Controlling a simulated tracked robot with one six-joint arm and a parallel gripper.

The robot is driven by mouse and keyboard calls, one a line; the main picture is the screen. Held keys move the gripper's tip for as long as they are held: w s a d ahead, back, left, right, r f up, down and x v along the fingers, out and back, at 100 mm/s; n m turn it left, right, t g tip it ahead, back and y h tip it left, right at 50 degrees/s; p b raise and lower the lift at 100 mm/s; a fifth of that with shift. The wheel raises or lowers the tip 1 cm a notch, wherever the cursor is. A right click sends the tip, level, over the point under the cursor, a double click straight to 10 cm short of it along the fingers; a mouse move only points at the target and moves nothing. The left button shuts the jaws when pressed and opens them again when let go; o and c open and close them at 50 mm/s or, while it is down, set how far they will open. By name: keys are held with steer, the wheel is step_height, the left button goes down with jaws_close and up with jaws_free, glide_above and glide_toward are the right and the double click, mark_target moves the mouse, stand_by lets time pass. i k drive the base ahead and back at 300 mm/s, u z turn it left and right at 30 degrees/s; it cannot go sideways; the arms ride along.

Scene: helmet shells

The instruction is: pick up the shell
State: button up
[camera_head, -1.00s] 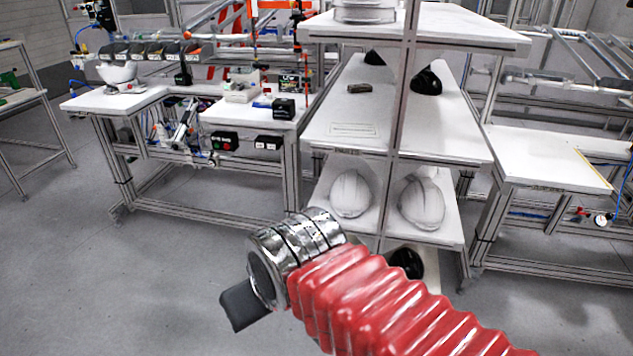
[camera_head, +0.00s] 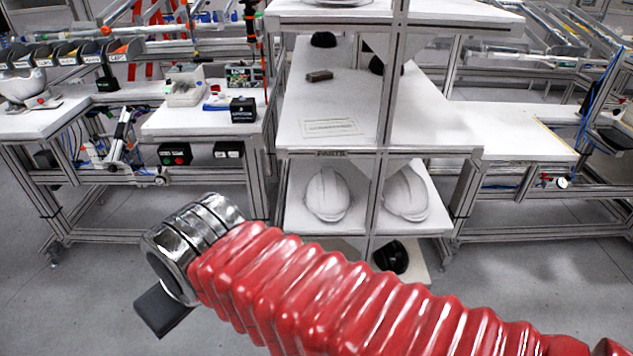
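Two white helmet shells sit side by side on a lower shelf of the rack, the left shell (camera_head: 328,195) and the right shell (camera_head: 405,194), with a post between them. My gripper (camera_head: 163,311) is at the lower left, at the end of my red bellows-covered arm. Only a dark block shows at its tip, and its fingers cannot be made out. It is in front of the rack, to the left of and lower in the picture than the shells, apart from them. No shell shows at the gripper.
A black item (camera_head: 391,256) lies on the bottom shelf. A workbench (camera_head: 200,121) stands left with boxes; another (camera_head: 510,130) stands right. Floor is clear around the rack's front.

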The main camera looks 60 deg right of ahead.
mark_target(327, 195)
steer(key=z, duration=0.3)
steer(key=i, duration=1.1)
steer(key=z, duration=0.5)
